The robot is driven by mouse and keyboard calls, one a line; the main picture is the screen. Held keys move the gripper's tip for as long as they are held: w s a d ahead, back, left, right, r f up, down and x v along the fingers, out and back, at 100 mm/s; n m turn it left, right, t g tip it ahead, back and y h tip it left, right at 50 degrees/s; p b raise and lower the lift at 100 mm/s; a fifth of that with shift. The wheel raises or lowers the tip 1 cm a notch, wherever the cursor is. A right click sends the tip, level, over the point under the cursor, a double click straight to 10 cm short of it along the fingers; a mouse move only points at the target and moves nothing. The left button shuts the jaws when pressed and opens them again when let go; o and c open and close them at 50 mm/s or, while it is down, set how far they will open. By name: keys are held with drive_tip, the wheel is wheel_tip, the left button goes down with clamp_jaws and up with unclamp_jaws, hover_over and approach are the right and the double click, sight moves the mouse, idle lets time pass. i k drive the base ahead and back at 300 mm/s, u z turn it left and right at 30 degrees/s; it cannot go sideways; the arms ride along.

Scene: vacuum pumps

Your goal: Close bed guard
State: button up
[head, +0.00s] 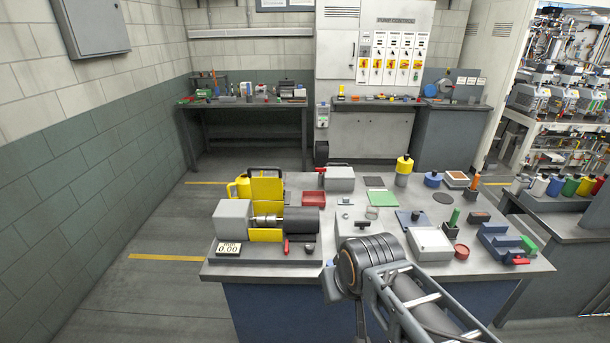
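A small machine stands at the left of the near workbench, with a grey block (231,221) at its left end and a dark cylinder (303,221) at its right. A bare metal shaft (267,220) runs between them. The bed guard looks to be the yellow panel (267,188), with a black handle (265,169) along its top. It stands raised behind the shaft, leaving the shaft exposed from above and the front. More yellow (265,235) shows below the shaft. My arm reaches in from the lower right, right of the machine; I cannot make out my gripper's fingers.
A display (229,248) reading 0.00 sits at the machine's front left, near a red-handled part (286,247). A red tray (314,199), a grey box (340,180) and a white box (430,243) are on the bench. Open floor lies left of it.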

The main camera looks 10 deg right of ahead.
sight(262, 188)
drive_tip(key=z, duration=0.3)
drive_tip(key=k, duration=0.6)
drive_tip(key=u, duration=0.75)
drive_tip(key=i, duration=0.65)
drive_tip(key=u, duration=0.55)
drive_tip(key=i, duration=0.85)
drive_tip(key=z, duration=0.45)
